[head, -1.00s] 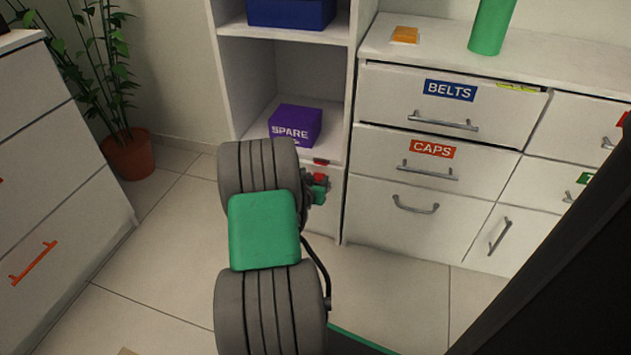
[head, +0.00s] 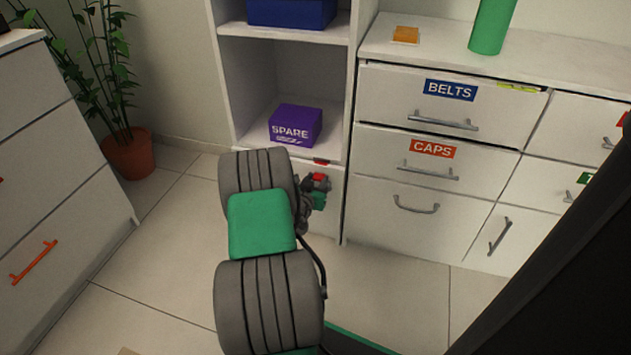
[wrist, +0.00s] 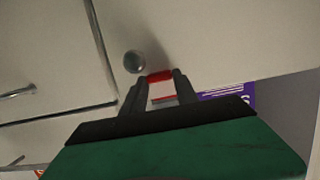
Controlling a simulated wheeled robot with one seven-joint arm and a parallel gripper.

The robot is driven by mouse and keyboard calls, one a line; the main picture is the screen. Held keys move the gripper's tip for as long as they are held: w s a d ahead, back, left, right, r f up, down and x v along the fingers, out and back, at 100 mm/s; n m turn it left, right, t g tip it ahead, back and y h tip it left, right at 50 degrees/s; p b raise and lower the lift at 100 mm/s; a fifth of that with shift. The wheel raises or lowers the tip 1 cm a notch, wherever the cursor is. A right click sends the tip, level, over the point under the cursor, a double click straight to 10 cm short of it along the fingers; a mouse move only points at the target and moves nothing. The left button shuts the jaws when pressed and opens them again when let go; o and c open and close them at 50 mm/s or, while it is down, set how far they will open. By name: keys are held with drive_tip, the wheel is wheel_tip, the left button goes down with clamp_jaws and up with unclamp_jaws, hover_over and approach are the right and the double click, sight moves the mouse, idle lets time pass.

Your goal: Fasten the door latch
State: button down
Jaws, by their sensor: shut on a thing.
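My gripper (wrist: 160,86) is at the low door (head: 331,208) under the open shelf, in front of its upper edge. In the wrist view its fingers are shut on the red latch (wrist: 159,76), which lies across between the fingertips. In the head view, red at my fingertips (head: 320,181) shows just below a separate small red piece (head: 321,161) on the shelf edge. A round metal knob (wrist: 134,62) is beside the fingers in the wrist view. My arm hides the left part of the door, and the exact latch position is hard to tell.
A purple SPARE box (head: 296,126) stands on the shelf above the door. Drawers labelled BELTS (head: 450,91) and CAPS (head: 432,149) are to the right. A potted plant (head: 127,154) and another drawer unit (head: 60,190) stand left, with open floor between.

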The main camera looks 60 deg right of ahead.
drive_tip(key=shift+s, duration=0.1)
drive_tip(key=c, duration=0.9)
unclamp_jaws()
drive_tip(key=shift+c, duration=0.2)
drive_tip(key=shift+a+r, duration=0.1)
drive_tip(key=p+v, duration=0.2)
drive_tip(key=v, duration=0.5)
drive_tip(key=shift+a, duration=0.3)
